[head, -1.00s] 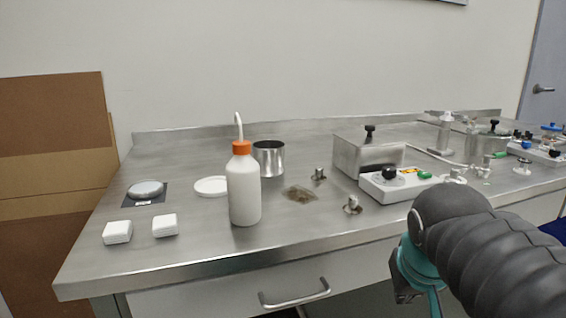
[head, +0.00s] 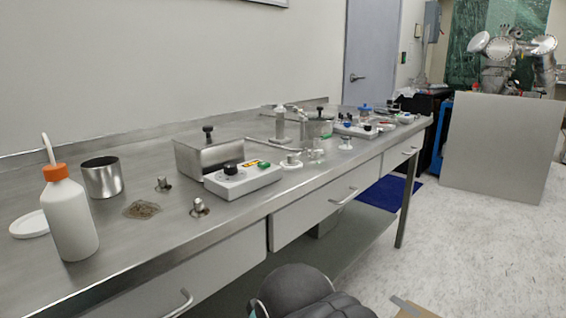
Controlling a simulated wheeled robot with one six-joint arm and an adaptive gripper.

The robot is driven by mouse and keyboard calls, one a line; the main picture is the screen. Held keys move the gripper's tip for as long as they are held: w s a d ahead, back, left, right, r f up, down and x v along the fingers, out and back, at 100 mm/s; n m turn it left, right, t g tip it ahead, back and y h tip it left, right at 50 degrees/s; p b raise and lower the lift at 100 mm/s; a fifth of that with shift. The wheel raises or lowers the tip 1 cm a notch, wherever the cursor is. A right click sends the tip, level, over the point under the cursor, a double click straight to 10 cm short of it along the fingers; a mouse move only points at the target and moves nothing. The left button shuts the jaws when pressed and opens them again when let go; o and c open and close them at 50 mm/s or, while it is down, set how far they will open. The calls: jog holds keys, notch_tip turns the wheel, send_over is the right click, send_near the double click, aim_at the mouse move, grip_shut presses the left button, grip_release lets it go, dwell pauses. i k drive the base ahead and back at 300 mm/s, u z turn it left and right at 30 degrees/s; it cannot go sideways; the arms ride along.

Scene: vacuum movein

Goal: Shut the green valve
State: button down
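I cannot clearly make out a green valve. A small green part (head: 264,165) sits on the right end of a white control box (head: 243,180) with a black knob, but I cannot tell if it is a valve. Small metal and white fittings (head: 314,154) stand to the right of the box, too small to tell their colours. My gripper is out of view; only part of my dark arm shows at the bottom edge, below the bench front.
The steel bench (head: 130,240) runs away to the right. On it stand an orange-capped bottle (head: 70,215), a metal cup (head: 102,178) and a lidded steel box (head: 212,154). Open floor (head: 440,235) lies right of the bench, before a large grey panel (head: 502,148).

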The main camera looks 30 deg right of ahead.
aim_at(316, 142)
jog(key=k, duration=0.5)
jog(key=z, duration=1.8)
jog(key=i, duration=0.9)
jog(key=u, duration=1.75)
